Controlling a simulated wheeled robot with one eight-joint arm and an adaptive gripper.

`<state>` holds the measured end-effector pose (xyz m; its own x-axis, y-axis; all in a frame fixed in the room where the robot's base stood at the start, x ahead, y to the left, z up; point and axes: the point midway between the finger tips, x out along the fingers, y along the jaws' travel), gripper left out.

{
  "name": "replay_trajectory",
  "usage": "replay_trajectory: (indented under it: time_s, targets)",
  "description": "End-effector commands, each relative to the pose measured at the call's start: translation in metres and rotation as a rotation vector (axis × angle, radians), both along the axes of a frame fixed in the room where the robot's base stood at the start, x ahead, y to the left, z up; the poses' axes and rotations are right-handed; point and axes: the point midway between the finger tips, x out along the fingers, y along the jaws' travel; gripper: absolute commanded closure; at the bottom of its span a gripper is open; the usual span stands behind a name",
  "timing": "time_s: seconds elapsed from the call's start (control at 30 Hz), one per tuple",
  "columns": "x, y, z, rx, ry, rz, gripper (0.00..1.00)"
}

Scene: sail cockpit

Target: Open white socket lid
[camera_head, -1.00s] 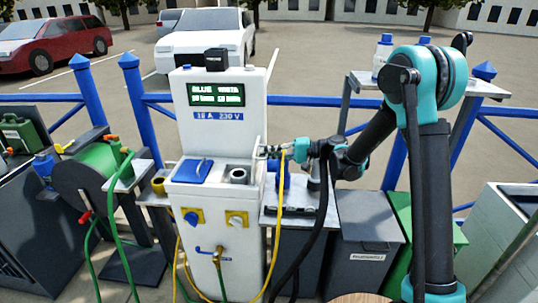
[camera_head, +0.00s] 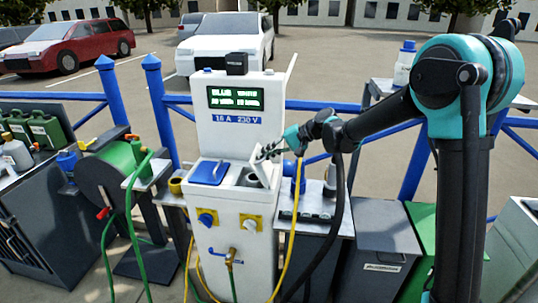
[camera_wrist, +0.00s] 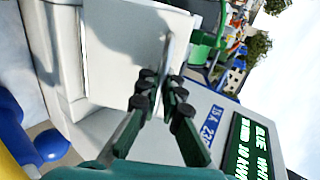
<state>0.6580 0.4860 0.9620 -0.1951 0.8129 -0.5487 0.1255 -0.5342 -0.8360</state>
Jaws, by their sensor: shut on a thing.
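The blue socket lid (camera_head: 210,172) lies flat to the left of the white one. Part of the socket is hidden behind the raised lid.
The pedestal's display (camera_head: 235,98) rises behind the lids. A yellow hose (camera_head: 294,215) and a black hose (camera_head: 335,215) hang just right of the pedestal. A green hose reel (camera_head: 118,165) stands left. A blue railing (camera_head: 310,105) runs behind.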

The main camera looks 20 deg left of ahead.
Motion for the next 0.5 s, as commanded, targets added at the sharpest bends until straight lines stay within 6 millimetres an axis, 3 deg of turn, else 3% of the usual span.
replay_trajectory:
  time_s: [0.43,0.5]
  targets:
    - [-0.0003,0.0011,-0.0006,0.0,0.0,0.0,1.0]
    - [-0.0003,0.0011,-0.0006,0.0,0.0,0.0,0.87]
